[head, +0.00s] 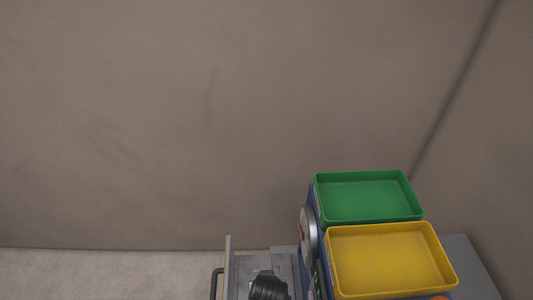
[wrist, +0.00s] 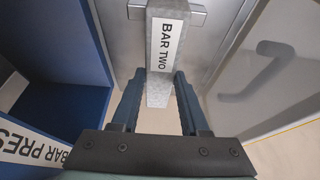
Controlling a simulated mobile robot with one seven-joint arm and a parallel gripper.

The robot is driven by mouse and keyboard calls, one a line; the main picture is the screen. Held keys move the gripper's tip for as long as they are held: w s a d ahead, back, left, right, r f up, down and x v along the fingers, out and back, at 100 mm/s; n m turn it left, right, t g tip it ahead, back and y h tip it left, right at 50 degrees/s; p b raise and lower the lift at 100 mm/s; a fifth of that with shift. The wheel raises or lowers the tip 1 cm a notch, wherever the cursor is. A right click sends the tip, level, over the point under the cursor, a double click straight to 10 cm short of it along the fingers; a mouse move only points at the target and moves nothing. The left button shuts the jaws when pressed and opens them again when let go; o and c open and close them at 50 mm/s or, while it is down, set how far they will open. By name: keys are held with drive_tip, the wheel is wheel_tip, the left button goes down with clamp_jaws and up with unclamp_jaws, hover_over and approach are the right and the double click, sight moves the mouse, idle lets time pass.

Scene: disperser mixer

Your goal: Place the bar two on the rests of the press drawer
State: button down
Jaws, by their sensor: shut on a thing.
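Bar two (wrist: 166,58) is a grey bar with a white label reading "BAR TWO". In the wrist view it stands lengthwise between the fingers of my gripper (wrist: 160,76), which is shut on it. The press drawer (wrist: 112,20) is open, with a metal floor beneath the bar. In the head view the drawer (head: 283,262) shows at the bottom edge, partly covered by a black part of my arm; the bar cannot be made out there.
The blue bar press (wrist: 62,50) stands left in the wrist view, its label partly cut off. The drawer's pale front panel (wrist: 290,70) with a handle stands right. In the head view, a green tray (head: 368,218) and a yellow tray (head: 390,294) sit right of the drawer.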

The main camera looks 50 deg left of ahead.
drive_tip(key=c, duration=0.9)
unclamp_jaws()
drive_tip(key=shift+f, duration=0.15)
drive_tip(key=o, duration=0.5)
drive_tip(key=v, duration=1.2)
drive_tip(key=shift+s+b, duration=0.1)
drive_tip(key=shift+b, duration=0.2)
